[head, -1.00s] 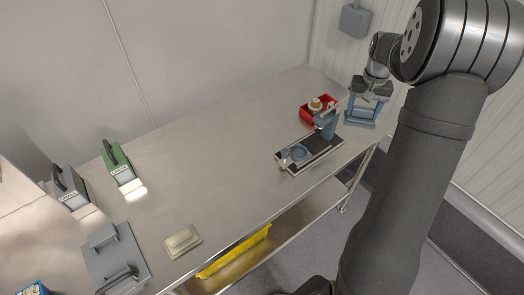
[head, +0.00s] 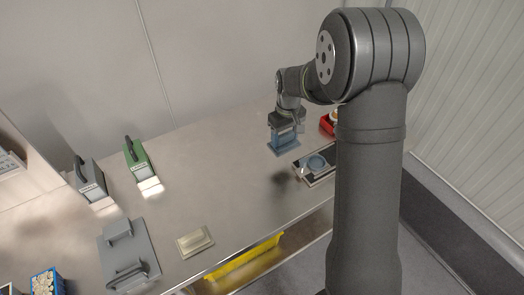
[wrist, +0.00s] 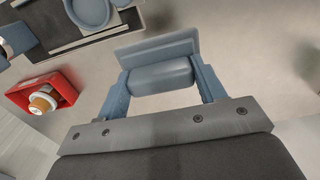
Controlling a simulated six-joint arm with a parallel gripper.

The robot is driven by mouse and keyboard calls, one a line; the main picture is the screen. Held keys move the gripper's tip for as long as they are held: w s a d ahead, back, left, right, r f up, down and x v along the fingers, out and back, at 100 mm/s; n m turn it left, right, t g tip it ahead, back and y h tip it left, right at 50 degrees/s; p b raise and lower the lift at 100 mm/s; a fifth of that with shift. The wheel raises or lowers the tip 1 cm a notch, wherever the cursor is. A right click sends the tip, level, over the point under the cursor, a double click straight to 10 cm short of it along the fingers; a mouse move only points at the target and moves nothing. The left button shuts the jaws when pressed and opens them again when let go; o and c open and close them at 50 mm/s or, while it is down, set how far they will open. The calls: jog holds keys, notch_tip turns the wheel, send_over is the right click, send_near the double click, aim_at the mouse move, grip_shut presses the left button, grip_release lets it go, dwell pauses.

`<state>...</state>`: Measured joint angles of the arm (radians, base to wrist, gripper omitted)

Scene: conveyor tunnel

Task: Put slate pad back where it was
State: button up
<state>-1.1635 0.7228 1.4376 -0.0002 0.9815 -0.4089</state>
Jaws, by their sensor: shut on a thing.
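The slate pad (head: 284,149) is a blue-grey flat plate with a rounded grip on top. My gripper (head: 285,136) is shut on this grip and holds the pad over the bench, left of the black tray; a shadow on the bench suggests it is off the surface. In the wrist view, the pad (wrist: 155,49) spans between the two blue fingers of my gripper (wrist: 162,79), with its plate beyond the grip. The place where the pad stood before is not marked out in these frames.
The black tray (head: 327,178) with a blue disc (head: 317,163) lies right of the pad. A red bin (head: 327,125) is partly behind my arm. A beige pad (head: 194,241), grey fixture (head: 145,247), green device (head: 138,161) and grey device (head: 91,184) stand left. The middle bench is clear.

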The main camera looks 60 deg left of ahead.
jog(key=s+a+f, duration=0.2)
jog(key=a, duration=0.1)
jog(key=s+a+f, duration=0.3)
jog(key=shift+f, duration=1.9)
jog(key=shift+f, duration=0.15)
jog(key=o, duration=1)
jog(key=shift+c, duration=0.2)
notch_tip(320, 180, up, 12)
